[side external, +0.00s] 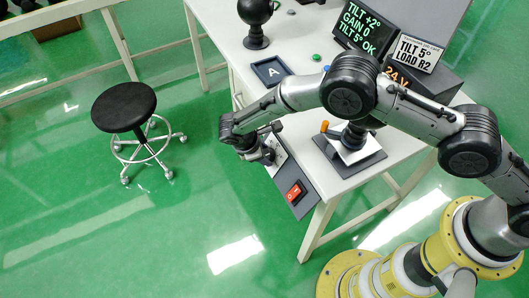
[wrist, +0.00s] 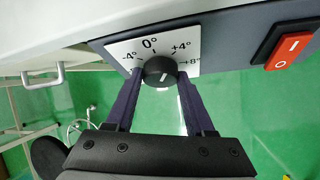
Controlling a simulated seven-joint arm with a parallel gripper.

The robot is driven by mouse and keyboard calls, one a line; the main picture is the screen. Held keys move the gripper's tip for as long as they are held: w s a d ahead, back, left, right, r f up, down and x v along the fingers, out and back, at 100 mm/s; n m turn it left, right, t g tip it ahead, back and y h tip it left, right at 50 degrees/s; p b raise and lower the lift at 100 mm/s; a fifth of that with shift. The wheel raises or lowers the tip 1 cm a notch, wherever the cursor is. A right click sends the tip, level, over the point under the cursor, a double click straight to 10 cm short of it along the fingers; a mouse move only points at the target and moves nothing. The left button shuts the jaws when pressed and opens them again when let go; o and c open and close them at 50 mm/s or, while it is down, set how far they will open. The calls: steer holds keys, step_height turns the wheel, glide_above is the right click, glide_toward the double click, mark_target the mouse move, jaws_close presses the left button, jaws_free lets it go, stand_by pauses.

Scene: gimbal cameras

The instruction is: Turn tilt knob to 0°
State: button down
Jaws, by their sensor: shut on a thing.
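The black tilt knob (wrist: 160,71) sits on a white dial plate (wrist: 190,48) marked -4°, 0°, +4° and +8°. My gripper (wrist: 159,78) is shut on the knob, with one dark finger on each side of it. A short white mark shows on the knob's face, but its exact angle is hard to read. In the side view my gripper (side external: 264,154) is at the bench's front panel and hides the knob. The dark screen (side external: 364,30) reads TILT +2°, GAIN 0 and TILT 5° OK.
A red rocker switch (wrist: 288,51) is right of the dial on the same panel. A card (side external: 413,52) reads TILT 5° LOAD R2. A dark stand with an orange-topped part (side external: 325,127) is on the bench. A black stool (side external: 124,106) stands left on open green floor.

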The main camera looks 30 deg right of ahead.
steer(key=shift+w+n+g, duration=0.15)
steer(key=shift+n+g, duration=0.65)
steer(key=shift+n, duration=0.15)
steer(key=shift+w+n+g, duration=0.1)
steer(key=shift+n+g, duration=0.7)
steer(key=shift+n, duration=0.15)
steer(key=shift+a, duration=0.1)
steer(key=shift+c, duration=1.3)
jaws_free()
steer(key=v, duration=1.2)
